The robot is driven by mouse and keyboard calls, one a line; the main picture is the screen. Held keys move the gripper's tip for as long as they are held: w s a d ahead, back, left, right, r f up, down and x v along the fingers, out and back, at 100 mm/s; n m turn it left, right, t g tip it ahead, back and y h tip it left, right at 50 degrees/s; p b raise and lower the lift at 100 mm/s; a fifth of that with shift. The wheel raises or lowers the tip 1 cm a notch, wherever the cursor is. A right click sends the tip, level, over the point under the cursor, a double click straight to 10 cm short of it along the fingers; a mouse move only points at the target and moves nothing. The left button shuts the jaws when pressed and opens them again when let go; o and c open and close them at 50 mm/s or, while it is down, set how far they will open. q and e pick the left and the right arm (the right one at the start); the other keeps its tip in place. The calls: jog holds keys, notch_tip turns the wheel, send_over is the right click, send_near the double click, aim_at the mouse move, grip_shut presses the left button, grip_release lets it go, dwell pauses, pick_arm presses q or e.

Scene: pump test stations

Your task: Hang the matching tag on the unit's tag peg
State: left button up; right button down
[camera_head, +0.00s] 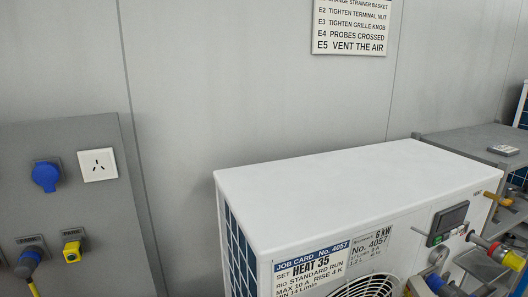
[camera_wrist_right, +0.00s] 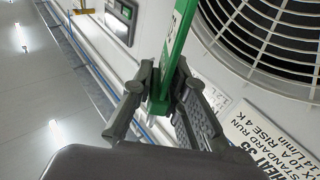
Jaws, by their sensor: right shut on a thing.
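The white unit (camera_head: 330,190) stands at the lower right of the head view. In the right wrist view my right gripper (camera_wrist_right: 168,95) is shut on a green tag (camera_wrist_right: 178,40), held edge-on in front of the unit's face. Its lettering cannot be read. Neither gripper can be made out in the head view. I cannot pick out the tag peg in either view.
The unit's fan grille (camera_wrist_right: 270,40) and display (camera_wrist_right: 120,20) are close to the held tag. In the head view, fittings (camera_head: 495,250) stick out at the unit's right. A grey bench (camera_head: 470,140) stands behind. A socket panel (camera_head: 70,190) is at the left.

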pick_arm(q)
notch_tip(320, 180, down, 4)
jog(key=f+b, duration=0.1)
jog(key=b, duration=0.2)
pick_arm(e)
jog(key=s+a+f+n+t+y, duration=0.2)
jog(key=s+a+f+n+y, duration=0.3)
jog(key=s+a+y, duration=0.35)
pick_arm(q)
notch_tip(320, 180, up, 15)
jog(key=p, duration=1.5)
pick_arm(e)
jog(key=w+d+r+m+g+h, duration=0.6)
jog(key=w+d+r+g+h, duration=0.15)
jog(key=d, duration=0.25)
jog(key=w+d+r+m+g+h, duration=0.5)
jog(key=w+d+r+g+h, duration=0.15)
jog(key=d+h, duration=0.35)
pick_arm(q)
notch_tip(320, 180, down, 8)
jog(key=b, duration=0.8)
jog(key=shift+s+r, duration=0.15)
jog(key=shift+s, duration=0.15)
pick_arm(e)
jog(key=w+a+f+t+y, duration=0.1)
jog(key=w+a, duration=0.1)
jog(key=w, duration=0.6)
jog(key=shift+w+a+f, duration=0.35)
jog(key=shift+w+a, duration=0.05)
